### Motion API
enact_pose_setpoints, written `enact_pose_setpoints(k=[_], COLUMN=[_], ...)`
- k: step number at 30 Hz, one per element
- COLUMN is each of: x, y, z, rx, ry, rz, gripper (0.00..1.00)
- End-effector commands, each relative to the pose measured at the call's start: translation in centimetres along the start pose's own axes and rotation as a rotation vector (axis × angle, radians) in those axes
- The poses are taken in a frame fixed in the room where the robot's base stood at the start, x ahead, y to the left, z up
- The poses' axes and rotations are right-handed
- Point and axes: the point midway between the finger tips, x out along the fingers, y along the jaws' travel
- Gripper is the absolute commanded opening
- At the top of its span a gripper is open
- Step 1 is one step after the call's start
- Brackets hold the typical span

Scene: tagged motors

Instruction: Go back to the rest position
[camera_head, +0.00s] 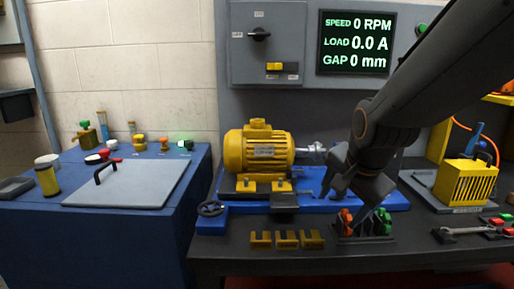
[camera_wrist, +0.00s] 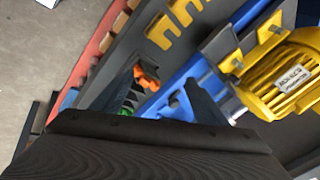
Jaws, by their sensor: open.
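My gripper (camera_head: 346,198) hangs over the dark bench in the head view, right of the yellow motor (camera_head: 258,152). It is open, and I see nothing between its fingers. In the wrist view its two dark fingers (camera_wrist: 160,92) stand apart above a small dark rack with an orange piece (camera_wrist: 147,77) and a green piece (camera_wrist: 128,107). The same rack (camera_head: 362,238) shows just below my gripper in the head view. I cannot tell the exact gap between the fingers and the rack. The arm hides part of the bench behind it.
The motor sits on a blue base (camera_head: 395,200). Several yellow slotted plates (camera_head: 286,240) lie at the bench front. A display (camera_head: 357,43) reads 0 RPM, 0.0 A, 0 mm. A wrench (camera_head: 465,230) and a yellow vented box (camera_head: 465,183) are right. A blue table (camera_head: 185,205) stands left.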

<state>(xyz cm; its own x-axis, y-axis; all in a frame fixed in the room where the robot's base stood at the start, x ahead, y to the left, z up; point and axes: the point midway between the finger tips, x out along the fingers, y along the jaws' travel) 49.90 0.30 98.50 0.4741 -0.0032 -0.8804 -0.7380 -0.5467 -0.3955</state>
Motion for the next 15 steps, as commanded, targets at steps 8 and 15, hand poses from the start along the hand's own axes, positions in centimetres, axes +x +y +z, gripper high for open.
enact_pose_setpoints(k=[8,15], x=[2.6,3.0], y=[8.0,12.8], z=[5.1,8.2], rx=[-0.551,-0.888], ry=[-0.223,-0.411], rz=[0.191,0.239], gripper=[0.67,0.67])
